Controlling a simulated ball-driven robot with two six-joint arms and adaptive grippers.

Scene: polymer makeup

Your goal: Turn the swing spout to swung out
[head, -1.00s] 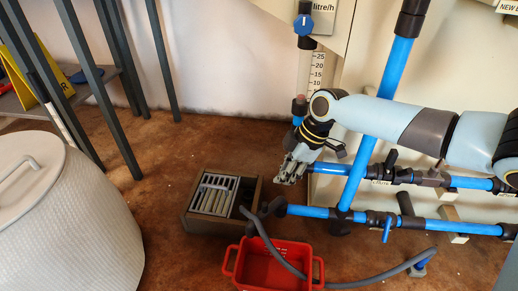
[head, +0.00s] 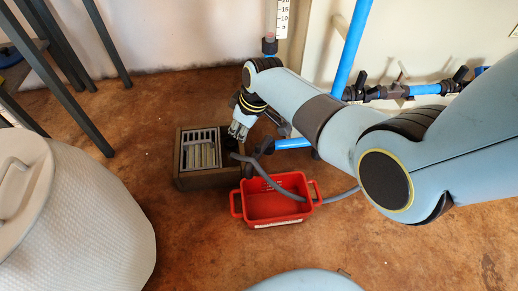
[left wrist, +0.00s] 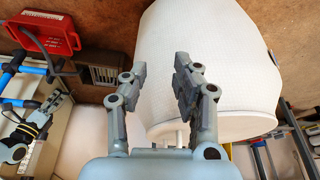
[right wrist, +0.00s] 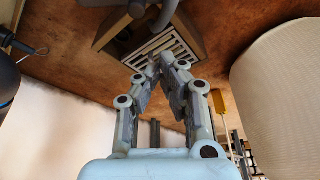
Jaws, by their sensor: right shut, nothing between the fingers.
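The swing spout (head: 262,147) appears to be the dark fitting at the end of the lower blue pipe, beside the drain box (head: 208,181). My right arm hides part of that pipe. My right gripper (head: 238,131) is shut and empty, just above and left of the spout, near the back right corner of the box. In the right wrist view its fingertips (right wrist: 163,64) meet in front of the slatted grate (right wrist: 168,45); I cannot tell whether they touch anything. My left gripper (left wrist: 161,72) is open and empty, in front of the white bin (left wrist: 215,60).
A red crate (head: 242,207) stands in front of the drain box, with a grey hose (head: 335,197) running over it. The white lidded bin (head: 95,220) stands at left. Upper blue pipework (head: 425,89) runs along the panel at right. The floor between bin and crate is clear.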

